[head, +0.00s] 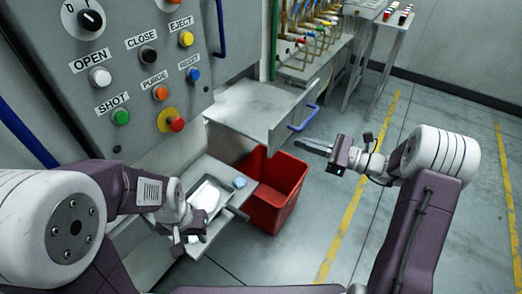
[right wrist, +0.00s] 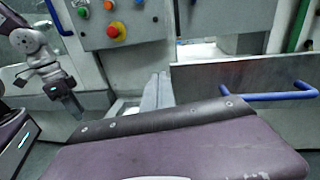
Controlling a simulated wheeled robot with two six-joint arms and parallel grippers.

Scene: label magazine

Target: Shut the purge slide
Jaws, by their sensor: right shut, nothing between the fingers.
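The purge slide (head: 250,103), which I take to be the grey metal drawer with a blue handle (head: 304,120), stands out from the machine above a red bin. Its front panel (right wrist: 215,80) and blue handle (right wrist: 268,96) show in the right wrist view. My right gripper (head: 303,144) is shut and empty, just below the handle in the head view, its fingers pointing left. In the right wrist view its fingertips (right wrist: 158,78) lie left of the handle, apart from it. My left gripper (head: 184,244) is low by a small tray; its finger gap is unclear.
The small tray (head: 222,214) holds a white piece (head: 207,194) and a blue round item (head: 240,182). The red bin (head: 273,190) stands on the floor under the slide. A control panel (head: 137,65) with several buttons is at the left. Open floor lies to the right.

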